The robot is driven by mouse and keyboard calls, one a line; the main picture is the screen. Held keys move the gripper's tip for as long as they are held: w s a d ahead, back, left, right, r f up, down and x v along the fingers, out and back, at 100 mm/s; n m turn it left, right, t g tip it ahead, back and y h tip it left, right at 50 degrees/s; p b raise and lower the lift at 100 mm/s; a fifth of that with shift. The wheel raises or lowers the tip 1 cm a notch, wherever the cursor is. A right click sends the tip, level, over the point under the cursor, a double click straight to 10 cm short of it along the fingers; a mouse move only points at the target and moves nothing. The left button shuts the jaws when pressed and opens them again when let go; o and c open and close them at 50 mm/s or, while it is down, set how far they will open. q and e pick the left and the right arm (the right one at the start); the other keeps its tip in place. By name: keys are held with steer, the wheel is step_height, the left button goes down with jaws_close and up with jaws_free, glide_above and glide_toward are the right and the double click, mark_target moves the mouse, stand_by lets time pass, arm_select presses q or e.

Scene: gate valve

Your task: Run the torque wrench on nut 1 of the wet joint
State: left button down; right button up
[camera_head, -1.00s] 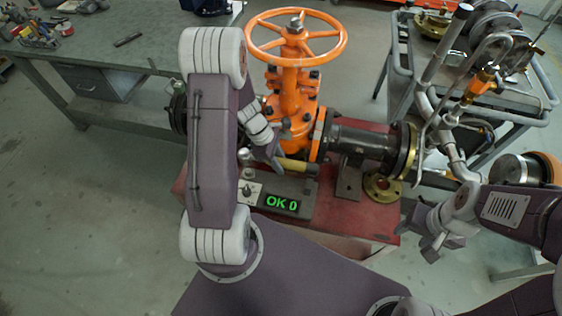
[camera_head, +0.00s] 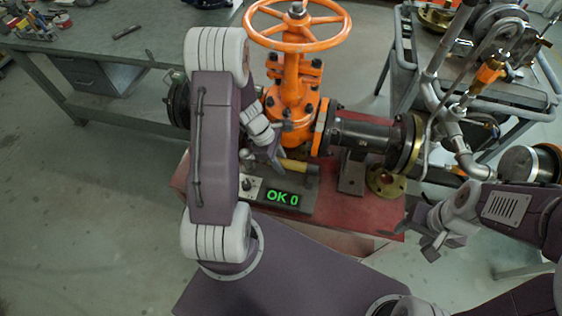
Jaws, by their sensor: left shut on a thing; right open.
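The orange gate valve (camera_head: 292,108) with its handwheel (camera_head: 298,22) stands upright on a red bench (camera_head: 335,212). A flange joint (camera_head: 321,126) links it to a dark pipe spool (camera_head: 366,140) on its right. My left gripper (camera_head: 277,163) is low in front of the valve, shut on a yellow-handled tool (camera_head: 294,166), apparently the torque wrench. My forearm and wrist hide part of the grip and the valve's left side. Which nut is nut 1, and whether the tool touches one, I cannot tell. My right gripper (camera_head: 440,242) is open and empty, right of the bench.
A control box with a green "OK 0" display (camera_head: 283,198) sits at the bench front. A loose brass flange (camera_head: 386,181) lies under the spool's right end. A cart (camera_head: 520,95) with pipework stands at right. A grey workbench (camera_head: 110,45) is at back left.

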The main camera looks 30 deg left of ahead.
arm_select(q)
steer(key=shift+f+b, duration=1.15)
steer(key=shift+f, duration=0.45)
steer(key=c, duration=1)
jaws_free()
steer(key=p+v, duration=0.3)
steer(key=v, duration=0.6)
steer(key=shift+r, duration=0.1)
